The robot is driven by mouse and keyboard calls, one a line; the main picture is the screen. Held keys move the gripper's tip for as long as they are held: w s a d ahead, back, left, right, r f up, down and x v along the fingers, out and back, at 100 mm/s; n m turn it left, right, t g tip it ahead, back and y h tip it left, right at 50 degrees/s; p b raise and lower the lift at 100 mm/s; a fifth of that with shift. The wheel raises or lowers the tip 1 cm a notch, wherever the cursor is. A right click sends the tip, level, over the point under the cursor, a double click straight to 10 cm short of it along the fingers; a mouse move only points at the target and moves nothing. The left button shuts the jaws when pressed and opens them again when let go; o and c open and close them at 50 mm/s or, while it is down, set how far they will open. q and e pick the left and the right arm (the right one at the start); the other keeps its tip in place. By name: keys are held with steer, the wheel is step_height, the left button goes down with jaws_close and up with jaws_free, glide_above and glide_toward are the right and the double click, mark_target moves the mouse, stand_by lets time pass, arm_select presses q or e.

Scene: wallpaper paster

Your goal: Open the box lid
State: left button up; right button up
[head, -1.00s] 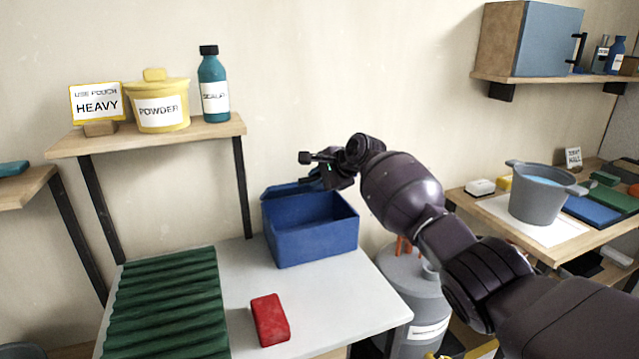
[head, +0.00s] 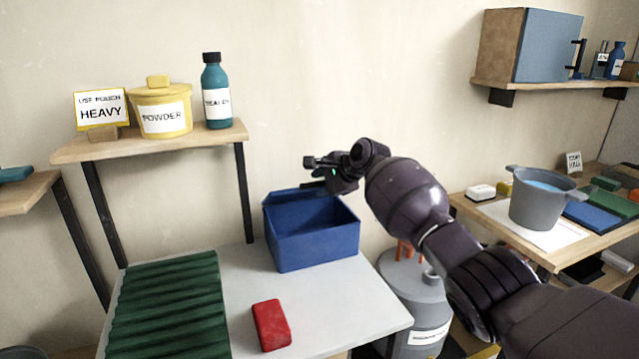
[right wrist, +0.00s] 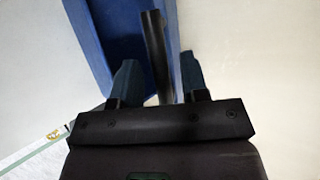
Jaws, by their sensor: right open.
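The blue box (head: 312,250) stands at the back of the white table, with its inside showing from above. A blue panel, apparently its lid (head: 288,196), shows along the back rim and is partly hidden by my right gripper. My right gripper (head: 317,171) is above the box's back edge, open. In the right wrist view its two fingers (right wrist: 158,62) are apart, with a dark bar (right wrist: 155,45) between them. I cannot tell whether they touch the bar. Blue box surfaces (right wrist: 92,40) lie beyond the fingers. My left gripper is not in view.
A red block (head: 271,325) and a green ridged sheet (head: 168,308) lie on the white table (head: 340,315). A shelf (head: 160,144) at left holds a sign, a yellow pot and a teal bottle. A grey canister (head: 412,290) stands right of the table.

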arm_select(q)
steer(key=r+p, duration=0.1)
steer(key=p, duration=0.1)
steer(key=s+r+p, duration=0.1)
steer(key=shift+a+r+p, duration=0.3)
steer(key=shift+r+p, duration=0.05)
arm_select(e)
steer(key=v, duration=0.9)
steer(key=shift+s+d+r, duration=0.2)
steer(key=shift+s, duration=0.05)
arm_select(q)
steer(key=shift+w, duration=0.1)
